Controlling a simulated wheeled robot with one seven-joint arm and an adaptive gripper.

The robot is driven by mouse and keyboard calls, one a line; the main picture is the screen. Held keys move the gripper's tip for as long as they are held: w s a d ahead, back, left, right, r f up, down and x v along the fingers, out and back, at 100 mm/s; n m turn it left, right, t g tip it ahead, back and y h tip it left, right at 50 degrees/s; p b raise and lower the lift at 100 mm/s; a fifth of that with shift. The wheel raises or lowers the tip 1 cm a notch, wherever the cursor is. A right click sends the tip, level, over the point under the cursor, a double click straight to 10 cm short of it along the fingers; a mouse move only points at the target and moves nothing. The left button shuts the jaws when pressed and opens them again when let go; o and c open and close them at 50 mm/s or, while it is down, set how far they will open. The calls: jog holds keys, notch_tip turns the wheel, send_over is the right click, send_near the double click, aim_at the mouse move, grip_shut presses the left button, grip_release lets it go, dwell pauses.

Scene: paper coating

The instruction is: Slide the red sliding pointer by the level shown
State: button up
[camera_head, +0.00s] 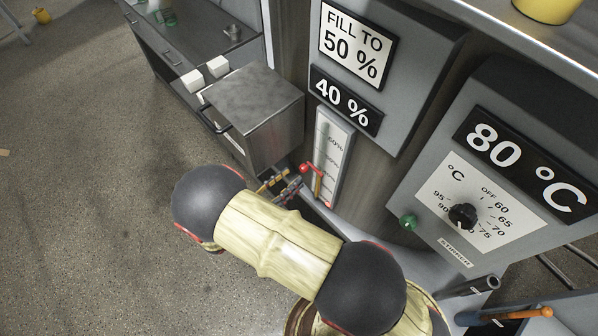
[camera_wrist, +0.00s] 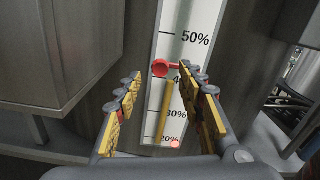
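The red sliding pointer (camera_head: 313,170) is on the white level scale (camera_head: 330,140) below the signs. In the wrist view the pointer (camera_wrist: 160,68) stands between the 50% and 30% marks, near the top of a yellow column (camera_wrist: 164,108). My gripper (camera_head: 285,182) is just left of the pointer in the head view. In the wrist view my gripper (camera_wrist: 160,80) is open, with the pointer's round knob between the finger directions and its bar partly hidden by the right finger. I cannot tell whether they touch. The upper sign (camera_head: 352,45) reads "FILL TO 50 %"; the lower display (camera_head: 345,101) reads "40 %".
A metal box (camera_head: 253,112) stands close left of the scale. A temperature panel (camera_head: 485,185) showing 80 °C, with a black knob (camera_head: 463,215) and green button (camera_head: 408,222), is to the right.

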aim_at(301, 170)
jog(key=shift+x, duration=2.25)
jog(key=shift+s, duration=0.1)
grip_shut()
